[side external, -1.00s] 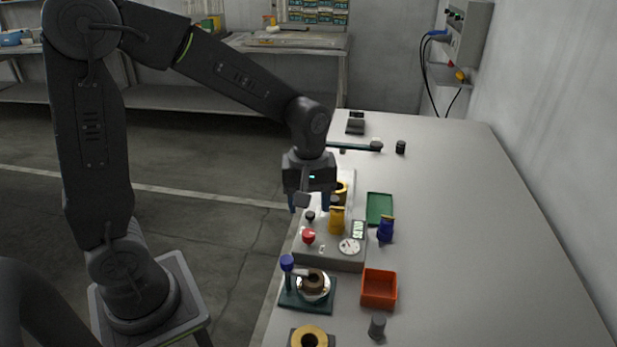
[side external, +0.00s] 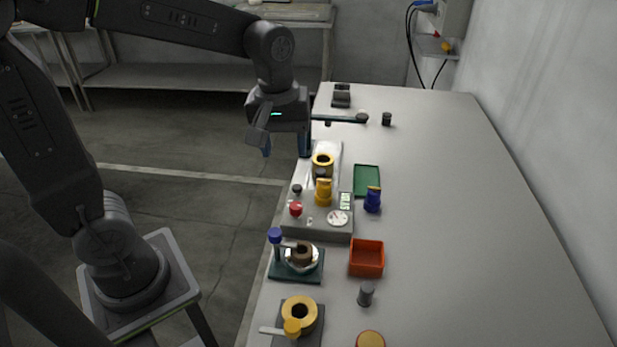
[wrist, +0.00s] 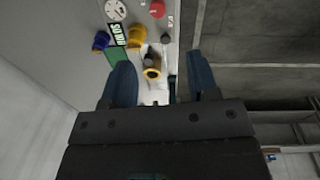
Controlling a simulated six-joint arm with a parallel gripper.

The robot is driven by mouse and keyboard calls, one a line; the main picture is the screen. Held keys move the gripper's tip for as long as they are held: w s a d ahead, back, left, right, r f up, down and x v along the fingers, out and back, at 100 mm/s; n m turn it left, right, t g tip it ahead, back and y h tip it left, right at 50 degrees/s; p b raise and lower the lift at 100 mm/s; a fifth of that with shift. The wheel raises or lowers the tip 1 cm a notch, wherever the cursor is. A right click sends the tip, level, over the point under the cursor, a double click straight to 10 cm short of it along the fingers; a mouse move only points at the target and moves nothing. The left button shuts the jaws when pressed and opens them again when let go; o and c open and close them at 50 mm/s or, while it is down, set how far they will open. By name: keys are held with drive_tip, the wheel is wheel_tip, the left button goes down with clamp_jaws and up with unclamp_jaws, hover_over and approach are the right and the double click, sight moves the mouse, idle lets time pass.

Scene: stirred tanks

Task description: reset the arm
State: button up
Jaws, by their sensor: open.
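My gripper (side external: 286,146) hangs from the arm above the far left edge of the bench, beyond the grey control unit (side external: 318,228). Its two blue fingers are apart with nothing between them. In the wrist view the open fingers (wrist: 161,78) frame part of the bench and a yellow ring-shaped part (wrist: 152,73). In the side view the yellow ring-shaped part (side external: 322,160) and a yellow valve-like piece (side external: 323,192) stand on the unit, apart from the fingers.
A red knob (side external: 295,209) and a dial are on the unit. A green tray (side external: 367,180), a blue cup (side external: 373,199), an orange bin (side external: 367,258) and a small stirred tank (side external: 301,256) stand nearby. A dark bar (side external: 340,118) lies close behind the gripper. The bench's right side is clear.

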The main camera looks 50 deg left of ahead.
drive_tip(key=s+r+m+t, duration=0.2)
drive_tip(key=s+m+t, duration=0.2)
drive_tip(key=s+m, duration=0.6)
drive_tip(key=shift+s+d+r+t, duration=0.25)
drive_tip(key=shift+s+d+t, duration=0.05)
drive_tip(key=shift+s+d, duration=0.15)
